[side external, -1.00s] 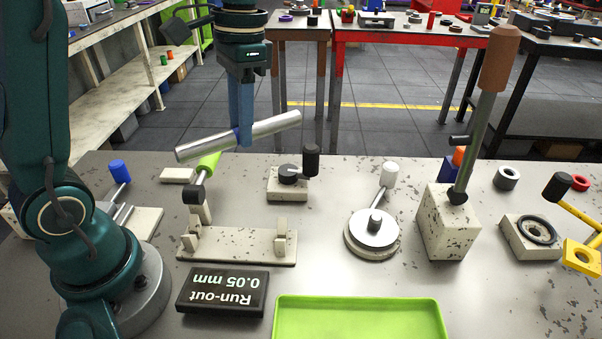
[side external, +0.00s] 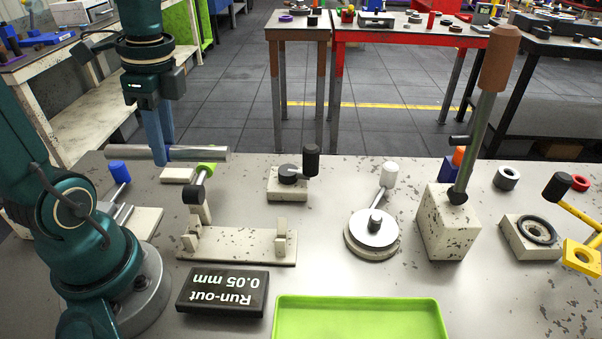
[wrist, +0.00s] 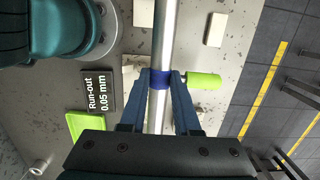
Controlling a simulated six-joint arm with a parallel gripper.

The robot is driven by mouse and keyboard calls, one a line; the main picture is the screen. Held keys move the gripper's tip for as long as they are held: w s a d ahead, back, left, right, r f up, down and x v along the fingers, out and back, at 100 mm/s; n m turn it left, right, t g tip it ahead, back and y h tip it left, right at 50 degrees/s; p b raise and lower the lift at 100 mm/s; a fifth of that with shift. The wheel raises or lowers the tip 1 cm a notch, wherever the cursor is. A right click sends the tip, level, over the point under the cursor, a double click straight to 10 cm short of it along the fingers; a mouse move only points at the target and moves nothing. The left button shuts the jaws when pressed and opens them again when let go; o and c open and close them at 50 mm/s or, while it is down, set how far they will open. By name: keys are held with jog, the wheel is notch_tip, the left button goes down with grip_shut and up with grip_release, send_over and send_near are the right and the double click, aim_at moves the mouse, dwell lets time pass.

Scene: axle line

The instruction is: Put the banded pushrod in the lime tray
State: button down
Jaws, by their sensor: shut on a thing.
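The banded pushrod is a long silver rod (side external: 200,154) with a blue band, which shows in the wrist view (wrist: 161,79). My gripper (side external: 159,160) is shut on the rod at the band, which sits between the fingers in the wrist view. The rod is held across the fingers, roughly level in the side view, toward the back left of the bench. The lime tray (side external: 360,318) lies at the front of the bench, cut off by the lower edge of that view. Its visible floor is empty. Part of it shows in the wrist view (wrist: 75,122).
A fixture with a lime handle (side external: 206,168) stands near the rod's right end. A black "Run-out 0.05 mm" sign (side external: 223,292) lies left of the tray. A round dial fixture (side external: 372,232) and a tall lever block (side external: 447,225) stand farther right.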

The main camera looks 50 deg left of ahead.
jog(key=shift+w+d+f, duration=0.65)
jog(key=shift+d+f, duration=1.1)
jog(key=shift+d, duration=0.1)
jog(key=shift+w+d+f, duration=0.65)
jog(key=shift+d+f, duration=1.15)
jog(key=shift+d, duration=0.05)
jog(key=shift+w+d+f, duration=0.65)
jog(key=shift+d+f, duration=1.1)
jog(key=shift+d, duration=0.1)
jog(key=shift+f, duration=0.25)
jog(key=c, duration=0.6)
grip_release()
jog(key=shift+c, duration=0.2)
